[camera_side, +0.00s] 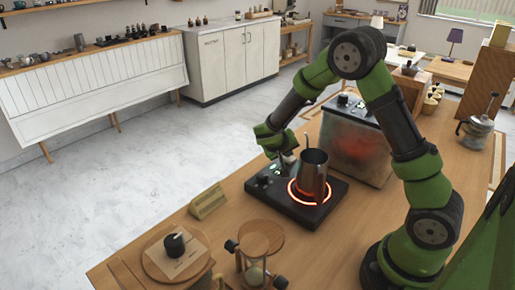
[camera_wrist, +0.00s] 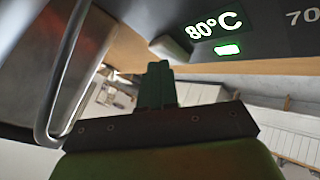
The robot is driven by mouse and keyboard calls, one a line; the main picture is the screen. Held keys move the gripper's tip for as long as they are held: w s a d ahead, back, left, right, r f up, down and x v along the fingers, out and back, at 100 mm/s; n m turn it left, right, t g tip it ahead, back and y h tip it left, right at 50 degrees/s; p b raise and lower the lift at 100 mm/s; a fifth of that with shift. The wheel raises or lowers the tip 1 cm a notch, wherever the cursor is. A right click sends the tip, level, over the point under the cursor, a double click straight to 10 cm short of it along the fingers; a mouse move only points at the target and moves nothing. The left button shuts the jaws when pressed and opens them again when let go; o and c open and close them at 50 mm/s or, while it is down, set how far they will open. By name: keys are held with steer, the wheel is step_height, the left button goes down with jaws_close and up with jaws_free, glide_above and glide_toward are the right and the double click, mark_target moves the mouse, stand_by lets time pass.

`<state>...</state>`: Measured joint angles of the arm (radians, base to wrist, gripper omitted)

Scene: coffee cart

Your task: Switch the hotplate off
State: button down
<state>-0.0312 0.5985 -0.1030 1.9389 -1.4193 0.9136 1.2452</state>
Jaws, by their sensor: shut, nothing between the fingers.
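The hotplate (camera_side: 302,213) is a black slab on the wooden table, with its ring (camera_side: 296,200) glowing orange-red. A steel pitcher (camera_side: 315,177) stands upright on the ring; its body and handle (camera_wrist: 55,75) fill the left of the wrist view. The hotplate's panel shows a lit "80°C" mark (camera_wrist: 214,26), a green light (camera_wrist: 228,49) and a pale control piece (camera_wrist: 170,48). My gripper (camera_side: 286,164) points down over the panel side, left of the pitcher. Its fingers (camera_wrist: 157,85) are together and empty, close to the panel; contact is unclear.
A wooden sign (camera_side: 208,202) stands left of the hotplate. An hourglass-like stand (camera_side: 260,240) and a round board (camera_side: 155,262) with a black item are in front. A metal box (camera_side: 357,145) stands behind the pitcher, and a kettle (camera_side: 477,133) is at far right.

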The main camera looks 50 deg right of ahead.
mark_target(287, 159)
steer(key=shift+f, duration=0.2)
steer(key=shift+r, duration=1)
steer(key=shift+r, duration=0.1)
steer(key=shift+r, duration=2.9)
steer(key=shift+s+r, duration=0.1)
steer(key=s+a+r+n+t+y, duration=0.1)
steer(key=s+a+r+t+y, duration=0.1)
steer(key=s+a+r+y, duration=0.3)
steer(key=s+a+r+n+t+y, duration=0.1)
steer(key=s+a+r+t+y, duration=0.2)
steer(key=s+a, duration=1)
step_height(287, 159, up, 4)
steer(key=a+y, duration=0.1)
steer(key=y, duration=0.2)
steer(key=shift+s+a+n, duration=0.25)
steer(key=shift+s+n, duration=0.05)
steer(key=shift+s, duration=0.1)
